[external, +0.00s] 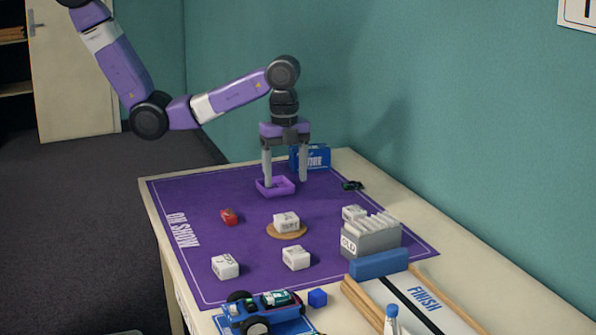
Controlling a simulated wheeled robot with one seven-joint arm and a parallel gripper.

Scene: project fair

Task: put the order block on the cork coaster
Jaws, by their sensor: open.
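A white lettered block (286,220) sits on the round cork coaster (273,230) near the middle of the purple mat. Other white lettered blocks lie on the mat: one at front left (225,266), one in front of the coaster (296,257) and one right of it (353,213). The lettering is too small to read, so I cannot tell which is the order block. My gripper (285,181) is open, pointing down at the small purple tray (275,190) behind the coaster. I see nothing between its fingers.
A grey box marked OLD (370,241) holds several white pieces, right of the coaster. A blue box (317,157) stands behind my gripper.

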